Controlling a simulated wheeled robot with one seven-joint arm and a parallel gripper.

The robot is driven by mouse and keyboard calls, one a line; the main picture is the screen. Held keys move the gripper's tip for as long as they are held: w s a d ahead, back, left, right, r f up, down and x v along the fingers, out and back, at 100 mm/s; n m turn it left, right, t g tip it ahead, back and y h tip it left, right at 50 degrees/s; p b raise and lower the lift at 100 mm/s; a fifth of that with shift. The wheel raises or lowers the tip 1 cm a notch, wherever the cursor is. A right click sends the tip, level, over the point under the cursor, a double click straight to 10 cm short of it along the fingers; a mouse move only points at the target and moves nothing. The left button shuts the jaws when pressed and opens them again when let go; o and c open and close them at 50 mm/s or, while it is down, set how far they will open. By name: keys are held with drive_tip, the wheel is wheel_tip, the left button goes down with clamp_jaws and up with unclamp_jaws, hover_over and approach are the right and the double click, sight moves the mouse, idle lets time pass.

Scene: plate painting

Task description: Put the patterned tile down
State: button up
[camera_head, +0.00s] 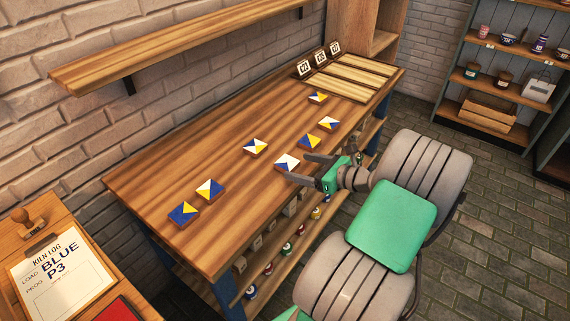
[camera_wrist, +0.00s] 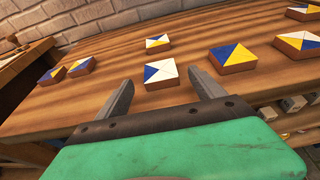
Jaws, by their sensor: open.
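A square blue-and-white patterned tile (camera_head: 287,162) lies flat on the wooden workbench (camera_head: 150,184). In the wrist view the tile (camera_wrist: 161,71) sits between and slightly beyond my fingertips, with a gap on each side. My gripper (camera_head: 297,167) is open and empty at the bench's front edge, its fingers pointing at this tile. Several other tiles in blue, white and yellow lie on the bench: one behind it (camera_head: 255,146), two to the right (camera_head: 309,142) (camera_head: 329,123), one farther back (camera_head: 317,96) and two at the left (camera_head: 210,189) (camera_head: 183,213).
A slatted wooden board (camera_head: 350,76) with small framed signs (camera_head: 319,57) stands at the bench's far end. A shelf (camera_head: 170,50) hangs above the bench on the brick wall. A kiln log sheet (camera_head: 62,275) lies at lower left. Bare bench shows between the tiles.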

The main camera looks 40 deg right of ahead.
sight(289, 163)
drive_tip(key=x, duration=0.3)
drive_tip(key=shift+w, duration=0.25)
drive_tip(key=c, duration=1.7)
